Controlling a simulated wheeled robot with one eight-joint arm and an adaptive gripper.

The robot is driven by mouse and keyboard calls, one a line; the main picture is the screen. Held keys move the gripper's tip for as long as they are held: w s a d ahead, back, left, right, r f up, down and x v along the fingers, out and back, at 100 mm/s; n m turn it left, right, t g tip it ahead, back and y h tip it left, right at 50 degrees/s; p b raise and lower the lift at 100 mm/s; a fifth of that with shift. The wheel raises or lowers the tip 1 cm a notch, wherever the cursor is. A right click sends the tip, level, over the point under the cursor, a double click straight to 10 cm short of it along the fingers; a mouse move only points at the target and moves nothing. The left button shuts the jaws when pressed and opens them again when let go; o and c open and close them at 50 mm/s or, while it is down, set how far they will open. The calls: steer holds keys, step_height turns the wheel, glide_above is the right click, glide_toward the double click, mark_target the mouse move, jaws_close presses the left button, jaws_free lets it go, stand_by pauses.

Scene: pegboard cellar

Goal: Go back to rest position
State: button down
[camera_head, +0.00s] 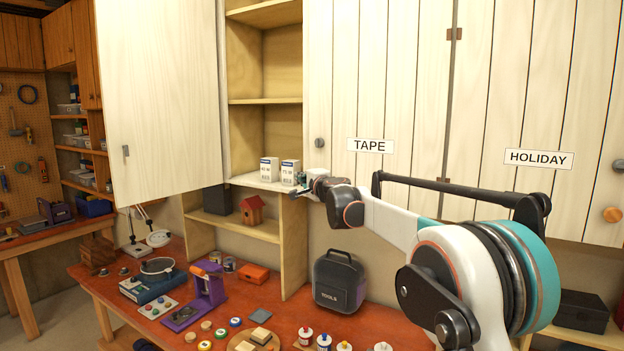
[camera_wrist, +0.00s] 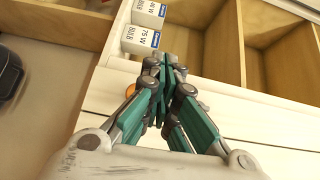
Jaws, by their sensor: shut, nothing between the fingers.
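My gripper (camera_head: 298,190) is at the end of my outstretched arm, near the front edge of an open cabinet shelf. In the wrist view my gripper (camera_wrist: 168,62) has its teal fingers together with nothing between them. Two white bulb boxes stand side by side on the shelf: the left box (camera_head: 269,169) and the right box (camera_head: 289,172). In the wrist view one box (camera_wrist: 141,40) reads 75 W and the other (camera_wrist: 148,13) reads 40 W. The fingertips are close to the 75 W box; I cannot tell whether they touch it.
The open cabinet door (camera_head: 160,100) stands left of the shelf. Closed doors with a TAPE label (camera_head: 370,146) and a HOLIDAY label (camera_head: 539,159) are behind my arm. Below, a red workbench (camera_head: 215,330) holds a black tool case (camera_head: 339,282), a purple stand (camera_head: 208,285) and several small items.

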steer(key=s+a, duration=0.3)
steer(key=s, duration=0.2)
steer(key=s+d+f+n+g+b, duration=0.1)
steer(key=s+d+f+n+b, duration=0.25)
steer(key=s, duration=0.45)
steer(key=s+d+f+n+g+b, duration=0.2)
steer(key=s+d+f+b, duration=0.25)
steer(key=s, duration=0.35)
steer(key=s+d+f+n+g+b, duration=0.1)
steer(key=s+d+f+n+b, duration=0.2)
steer(key=s+f+b, duration=0.35)
steer(key=s+d+f+n+g+h+b, duration=0.1)
steer(key=s+d+f+h+b, duration=0.1)
steer(key=s+d+f, duration=0.4)
steer(key=s+d+f+n+g+h+b, duration=0.2)
steer(key=s+d+f+b, duration=0.3)
steer(key=s+f, duration=1.1)
steer(key=s+d+f+n+g+h+b, duration=0.1)
steer(key=s+d+f, duration=0.5)
steer(key=s+f, duration=0.6)
steer(key=s+g+h+b, duration=0.1)
steer(key=b, duration=0.1)
steer(key=shift+s+d+n+h+b, duration=0.35)
steer(key=shift+h, duration=0.05)
steer(key=shift+f, duration=0.1)
